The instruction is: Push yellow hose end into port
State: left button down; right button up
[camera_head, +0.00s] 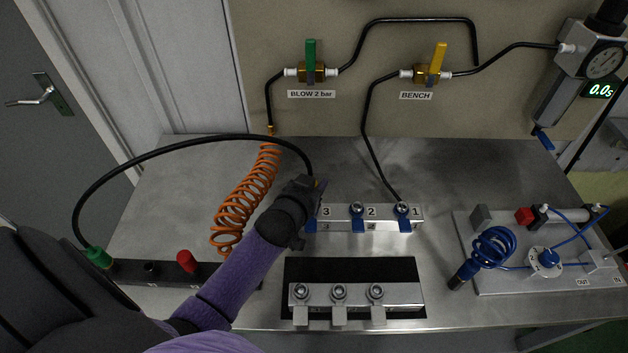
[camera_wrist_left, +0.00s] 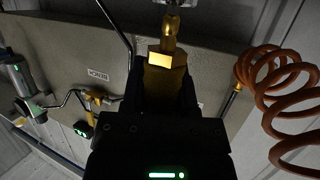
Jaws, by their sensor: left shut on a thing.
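My left gripper (camera_head: 314,186) is shut on the yellow hose end (camera_wrist_left: 165,72), which shows gold-yellow between the fingers in the left wrist view. In the head view the hose end is hidden by the gripper. A black hose (camera_head: 190,142) arcs from a green fitting (camera_head: 98,257) on the left over to the gripper. The gripper is at the left end of a silver port block (camera_head: 388,212) marked 3, 2, 1, and port 3 is hidden behind it. I cannot tell whether the hose end touches a port. My right gripper is not in view.
Another silver block (camera_head: 352,293) with several fittings sits in front. An orange coiled hose (camera_head: 246,195) hangs close to my left forearm. A plate with a blue coil (camera_head: 493,248) lies at right. Green (camera_head: 310,53) and yellow (camera_head: 439,58) valve levers are on the back panel.

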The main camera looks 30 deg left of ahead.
pick_arm(q)
jog(key=shift+f+b, duration=0.8)
jog(key=shift+f, duration=0.4)
jog(key=shift+c, duration=1.5)
grip_release()
jog(key=p+v, duration=0.3)
jog(key=v, duration=0.7)
